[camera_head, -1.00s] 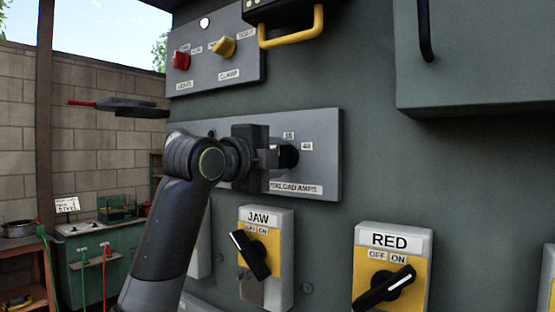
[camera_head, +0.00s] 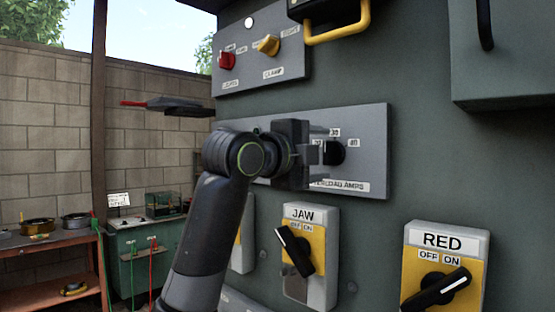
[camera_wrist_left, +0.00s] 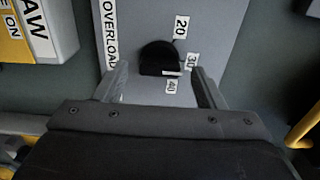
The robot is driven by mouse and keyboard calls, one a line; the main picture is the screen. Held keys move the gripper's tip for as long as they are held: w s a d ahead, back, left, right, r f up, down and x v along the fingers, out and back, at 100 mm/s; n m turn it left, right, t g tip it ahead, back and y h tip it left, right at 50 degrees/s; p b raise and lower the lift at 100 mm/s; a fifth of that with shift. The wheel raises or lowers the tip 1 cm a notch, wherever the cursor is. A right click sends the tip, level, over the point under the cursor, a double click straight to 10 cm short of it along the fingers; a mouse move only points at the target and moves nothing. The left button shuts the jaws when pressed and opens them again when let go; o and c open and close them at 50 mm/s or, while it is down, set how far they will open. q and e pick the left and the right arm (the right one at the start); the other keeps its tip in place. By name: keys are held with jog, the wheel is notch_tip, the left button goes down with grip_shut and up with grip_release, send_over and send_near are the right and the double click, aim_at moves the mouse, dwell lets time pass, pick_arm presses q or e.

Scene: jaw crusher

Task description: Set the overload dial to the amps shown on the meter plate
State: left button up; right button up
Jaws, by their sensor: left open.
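The overload dial (camera_head: 338,153) is a round black knob on a grey plate (camera_head: 372,125) lettered OVERLOAD AMPS. In the left wrist view the dial (camera_wrist_left: 154,56) has the labels 20, 30 and 40 around its edge. A short white mark shows on it on the side of 30 and 40; I cannot tell its exact setting. My left gripper (camera_head: 320,150) is at the dial. In the wrist view its open fingers (camera_wrist_left: 160,82) stand on either side of the dial's lower part; contact is unclear. I cannot make out the meter plate. My right gripper is not in view.
Below are the JAW switch (camera_head: 300,248) and the RED switch (camera_head: 440,285). Above are a red knob (camera_head: 227,60), a yellow knob (camera_head: 268,45) and a yellow handle (camera_head: 340,33). A dark bar with a red tip (camera_head: 165,104) juts out at left. A bench (camera_head: 50,240) stands behind.

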pick_arm(q)
jog(key=b+v, duration=0.3)
jog(key=v, duration=1.2)
jog(key=shift+a+b, duration=0.2)
jog(key=shift+b, duration=0.1)
jog(key=shift+s, duration=0.15)
